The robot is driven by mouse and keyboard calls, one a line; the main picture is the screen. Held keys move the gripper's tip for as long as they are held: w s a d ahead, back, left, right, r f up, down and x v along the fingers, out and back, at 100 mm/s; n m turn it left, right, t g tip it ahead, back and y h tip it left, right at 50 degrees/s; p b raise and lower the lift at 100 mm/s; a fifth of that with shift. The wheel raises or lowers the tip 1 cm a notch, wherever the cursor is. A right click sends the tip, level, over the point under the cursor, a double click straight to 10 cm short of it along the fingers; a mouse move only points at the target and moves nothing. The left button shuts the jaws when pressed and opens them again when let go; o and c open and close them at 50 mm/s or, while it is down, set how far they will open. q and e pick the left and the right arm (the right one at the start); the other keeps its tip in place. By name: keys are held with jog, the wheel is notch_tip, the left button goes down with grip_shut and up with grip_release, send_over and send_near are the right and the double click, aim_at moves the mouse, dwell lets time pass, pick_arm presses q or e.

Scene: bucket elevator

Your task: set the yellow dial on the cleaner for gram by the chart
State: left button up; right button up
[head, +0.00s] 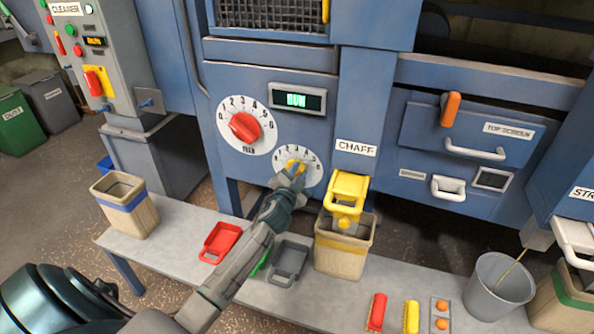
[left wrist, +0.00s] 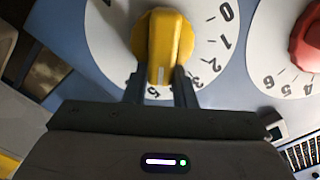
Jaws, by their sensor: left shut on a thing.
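The yellow dial (head: 295,165) is the lower one on the blue cleaner front (head: 285,85), with a white numbered face (head: 314,172). My left gripper (head: 297,174) is shut on its yellow knob, which also shows in the left wrist view (left wrist: 164,40), between the two fingers (left wrist: 161,90). In that view the knob's white mark points down between the fingers, past the 3; the numeral at its tip is hidden. A larger red dial (head: 244,127) sits above left. A display (head: 297,99) seems to read RUN. I see no chart. My right gripper is out of view.
A CLEANER control panel (head: 95,55) stands left.

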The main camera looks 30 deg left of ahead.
pick_arm(q)
jog(key=shift+d+f+m, duration=0.1)
jog(key=shift+m, duration=0.3)
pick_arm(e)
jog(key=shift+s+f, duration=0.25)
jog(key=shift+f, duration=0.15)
pick_arm(q)
jog(key=o, duration=1)
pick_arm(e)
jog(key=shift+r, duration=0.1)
pick_arm(q)
jog(key=shift+b+v, duration=0.7)
jog(key=shift+v, duration=4.7)
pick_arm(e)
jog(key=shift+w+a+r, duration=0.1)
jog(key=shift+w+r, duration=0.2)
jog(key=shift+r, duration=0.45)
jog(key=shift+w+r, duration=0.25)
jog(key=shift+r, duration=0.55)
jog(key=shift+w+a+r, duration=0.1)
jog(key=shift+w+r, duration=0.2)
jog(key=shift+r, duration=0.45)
